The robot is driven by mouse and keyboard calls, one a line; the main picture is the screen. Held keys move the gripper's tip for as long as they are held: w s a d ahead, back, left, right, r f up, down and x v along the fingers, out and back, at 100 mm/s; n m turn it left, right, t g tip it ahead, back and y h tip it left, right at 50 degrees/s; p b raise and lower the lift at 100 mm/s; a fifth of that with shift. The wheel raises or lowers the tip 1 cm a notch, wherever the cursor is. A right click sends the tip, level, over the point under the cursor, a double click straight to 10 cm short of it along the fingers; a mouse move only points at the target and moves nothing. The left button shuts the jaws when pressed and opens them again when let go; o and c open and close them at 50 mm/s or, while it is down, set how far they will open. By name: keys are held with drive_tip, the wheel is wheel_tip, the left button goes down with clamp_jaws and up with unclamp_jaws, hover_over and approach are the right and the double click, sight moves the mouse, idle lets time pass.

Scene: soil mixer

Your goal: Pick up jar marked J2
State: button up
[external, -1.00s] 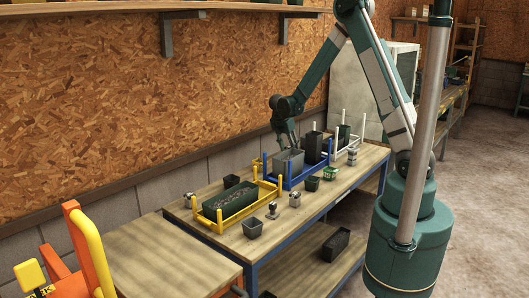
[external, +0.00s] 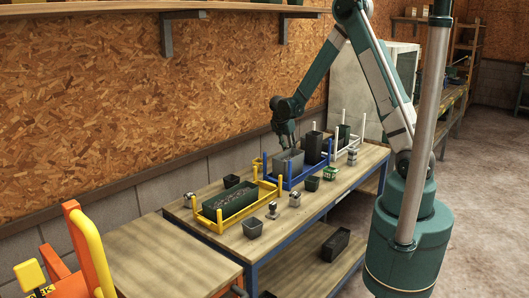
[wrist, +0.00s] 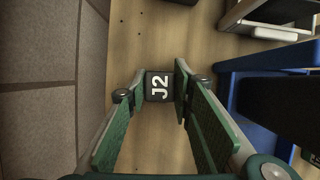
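The jar marked J2 (wrist: 159,87) shows in the wrist view as a dark square top with white "J2" lettering, between my two fingertips. My gripper (wrist: 161,85) has one green finger on each side of the jar, very close to its sides. I cannot tell whether the pads touch it. In the external view my gripper (external: 287,143) points down behind the grey planter in the blue-framed tray, near the wall side of the bench. The jar is hidden there.
The blue tray (external: 287,184) holds a grey planter (external: 289,162) and a tall dark pot (external: 313,147). The yellow tray (external: 222,227) holds a soil-filled trough (external: 229,201). A dark pot (external: 231,181) stands behind it. Small pots and jars line the bench front. The wall (wrist: 38,90) is close at left in the wrist view.

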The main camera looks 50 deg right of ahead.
drive_tip(key=shift+r, duration=0.15)
drive_tip(key=shift+r, duration=4.85)
